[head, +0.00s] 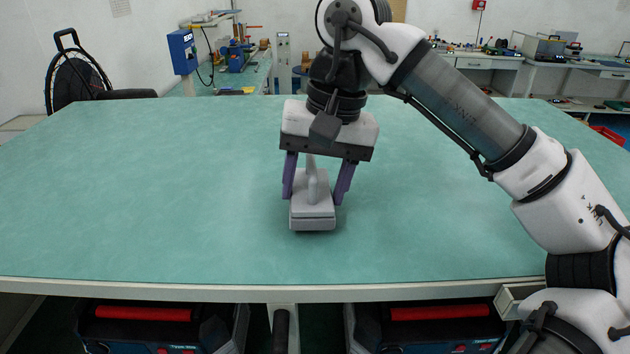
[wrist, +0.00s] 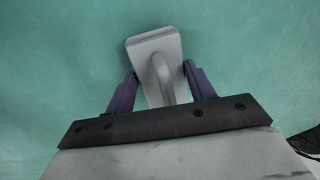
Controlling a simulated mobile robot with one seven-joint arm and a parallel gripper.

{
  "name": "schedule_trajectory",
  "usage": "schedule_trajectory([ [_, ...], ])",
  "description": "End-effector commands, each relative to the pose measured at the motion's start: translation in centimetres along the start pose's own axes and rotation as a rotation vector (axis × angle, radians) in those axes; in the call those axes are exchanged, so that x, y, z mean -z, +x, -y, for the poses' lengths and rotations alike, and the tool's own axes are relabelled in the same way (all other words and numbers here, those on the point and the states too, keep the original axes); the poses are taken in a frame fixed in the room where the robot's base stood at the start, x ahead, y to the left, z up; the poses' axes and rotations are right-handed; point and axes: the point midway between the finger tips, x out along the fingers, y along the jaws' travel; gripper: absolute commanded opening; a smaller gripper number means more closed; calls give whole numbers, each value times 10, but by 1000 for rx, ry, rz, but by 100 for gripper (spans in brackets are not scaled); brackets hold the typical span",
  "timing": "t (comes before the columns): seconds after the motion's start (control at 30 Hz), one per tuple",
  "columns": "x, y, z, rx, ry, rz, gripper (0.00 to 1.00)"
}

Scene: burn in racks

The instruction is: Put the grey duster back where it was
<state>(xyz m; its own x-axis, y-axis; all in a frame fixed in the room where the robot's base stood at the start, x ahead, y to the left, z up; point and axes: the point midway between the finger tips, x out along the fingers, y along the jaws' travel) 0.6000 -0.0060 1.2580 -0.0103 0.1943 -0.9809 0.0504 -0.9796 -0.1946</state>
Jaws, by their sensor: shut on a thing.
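The grey duster (head: 313,212) is a flat block with a raised handle, at the middle of the green table (head: 150,200), towards its front half. It also shows in the wrist view (wrist: 152,48), its far end reaching beyond the fingers. My gripper (head: 316,198) points down with one purple finger on each side of the duster, and it is shut on it. The gripper shows in the wrist view too (wrist: 158,85). The duster looks level and at or just above the table top; I cannot tell whether it touches. Part of the handle is hidden behind the gripper.
The table top around the duster is bare on all sides. Two toolboxes with red handles (head: 143,313) stand under the front edge. A blue box (head: 183,51) and a workbench with tools stand behind the table, beyond its far edge.

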Motion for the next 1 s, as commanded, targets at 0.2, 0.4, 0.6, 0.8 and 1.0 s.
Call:
schedule_trajectory([
  [0.2, 0, 7, -1, 1, 0, -1, 33],
  [0.4, 0, 10, -2, 1, -1, -1, 33],
  [0.6, 0, 10, -2, 1, 0, 0, 74],
  [0.8, 0, 10, -2, 1, 0, 0, 76],
  [1.0, 0, 9, -2, 0, 2, -1, 76],
])
